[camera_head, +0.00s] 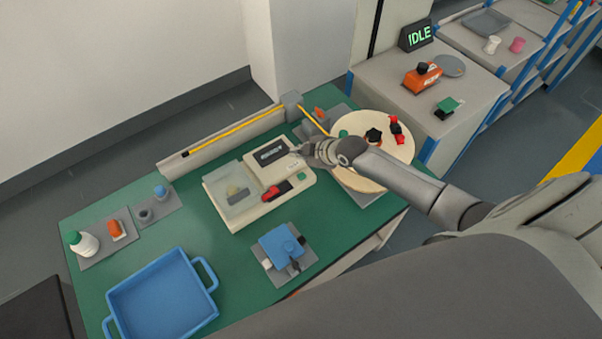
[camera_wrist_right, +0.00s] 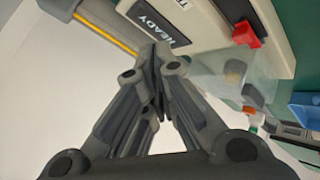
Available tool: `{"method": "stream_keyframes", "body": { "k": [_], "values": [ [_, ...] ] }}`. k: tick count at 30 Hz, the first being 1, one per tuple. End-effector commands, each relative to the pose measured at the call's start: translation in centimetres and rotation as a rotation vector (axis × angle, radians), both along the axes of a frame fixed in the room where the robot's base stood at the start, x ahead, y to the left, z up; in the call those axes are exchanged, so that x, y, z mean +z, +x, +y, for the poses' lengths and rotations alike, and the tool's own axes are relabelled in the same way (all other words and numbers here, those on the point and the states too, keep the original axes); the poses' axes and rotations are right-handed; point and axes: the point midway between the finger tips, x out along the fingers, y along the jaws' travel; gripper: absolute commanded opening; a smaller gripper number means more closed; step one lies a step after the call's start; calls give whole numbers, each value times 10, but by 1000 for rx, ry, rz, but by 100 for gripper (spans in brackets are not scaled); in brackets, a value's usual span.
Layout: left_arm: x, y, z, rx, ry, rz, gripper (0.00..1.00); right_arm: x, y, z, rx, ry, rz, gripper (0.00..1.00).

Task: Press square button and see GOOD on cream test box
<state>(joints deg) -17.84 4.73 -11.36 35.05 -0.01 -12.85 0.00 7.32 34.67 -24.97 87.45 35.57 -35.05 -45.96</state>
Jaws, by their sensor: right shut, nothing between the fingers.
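The cream test box (camera_head: 303,179) sits on the green table. Its dark display (camera_head: 271,152) reads READY in the wrist view (camera_wrist_right: 154,22); no GOOD shows. A red and black part (camera_head: 276,190) is on the box, and its red piece also shows in the wrist view (camera_wrist_right: 246,35). A clear cover (camera_head: 230,190) lies over the box's left part. My right gripper (camera_head: 300,150) is shut and empty, its tips by the display's right end. I cannot make out the square button; the fingers may hide it. I cannot tell whether the tips touch the box. My left gripper is not in view.
A round cream disc (camera_head: 398,155) with red and black parts is under my right forearm. A blue tray (camera_head: 160,297) and a blue fixture (camera_head: 281,246) stand in front. An IDLE sign (camera_head: 415,35) is behind.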

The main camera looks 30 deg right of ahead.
Motion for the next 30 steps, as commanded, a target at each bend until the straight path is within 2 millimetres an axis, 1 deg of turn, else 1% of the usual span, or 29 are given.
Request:
{"method": "stream_keyframes", "body": {
  "k": [1, 2, 3, 5, 8, 12, 15, 19, 24, 27, 30],
  "values": [
    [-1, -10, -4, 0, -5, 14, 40, 0, 0, 0, 1, 1, -1, 0],
    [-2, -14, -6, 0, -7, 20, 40, -1, 0, 0, 1, 1, -1, 0],
    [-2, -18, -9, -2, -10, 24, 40, -2, 0, 0, 1, 1, -1, 0],
    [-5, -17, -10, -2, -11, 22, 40, -4, 0, 0, 0, 1, 0, 0],
    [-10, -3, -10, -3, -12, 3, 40, -12, 0, 0, -1, 1, 0, 0],
    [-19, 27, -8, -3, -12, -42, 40, -28, 0, 0, -1, 0, 2, 0],
    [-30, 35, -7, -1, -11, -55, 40, -41, 0, 1, -1, 1, 0, 0],
    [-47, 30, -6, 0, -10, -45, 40, -59, 0, 1, -1, 2, 0, 0],
    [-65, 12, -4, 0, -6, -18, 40, -79, 1, 0, -1, 1, 0, 0],
    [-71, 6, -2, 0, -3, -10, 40, -86, 1, 1, -1, 1, -1, 0],
    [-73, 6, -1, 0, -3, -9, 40, -88, 1, 1, -1, 1, -1, 0]
  ]
}}
